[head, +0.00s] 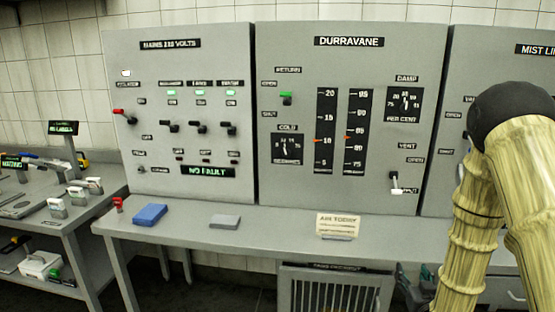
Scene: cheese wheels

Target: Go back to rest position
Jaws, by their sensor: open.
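My arm shows at the right edge in the head view as pale yellow ribbed links with a black rounded joint. The arm is bent, with the joint at the top and both links running down out of the picture. My gripper is outside the view, so its place and what is near it cannot be seen.
Grey control panels (276,202) stand along the tiled wall behind a grey bench (285,232). On it lie a blue block (150,214), a grey block (225,222) and a paper sign (338,226). A side table (75,222) at left holds several small items. My arm covers part of the right panel.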

